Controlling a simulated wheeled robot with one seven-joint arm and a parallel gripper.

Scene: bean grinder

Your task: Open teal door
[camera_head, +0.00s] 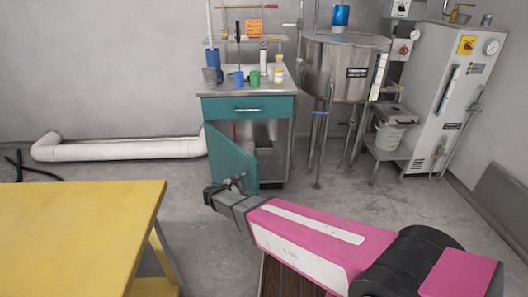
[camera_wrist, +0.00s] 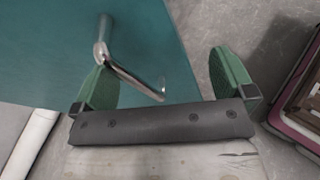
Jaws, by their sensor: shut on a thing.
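The teal door (camera_head: 228,160) of the lower cabinet stands partly open, swung out to the left with the cabinet inside showing. Its surface fills the upper left of the wrist view (camera_wrist: 60,50). The metal door handle (camera_wrist: 135,78) passes between the green pads of my gripper (camera_wrist: 165,80), against the left pad. The right pad looks apart from it in this view. My gripper (camera_head: 232,185) is at the door's front face in the head view, shut on the handle. The handle is mostly hidden there.
A teal drawer (camera_head: 250,109) above the door is closed, with cups and bottles on the counter. A yellow table (camera_head: 75,235) stands at the near left. A white pipe (camera_head: 125,149) runs along the wall. A steel tank (camera_head: 340,70) stands right; floor between is clear.

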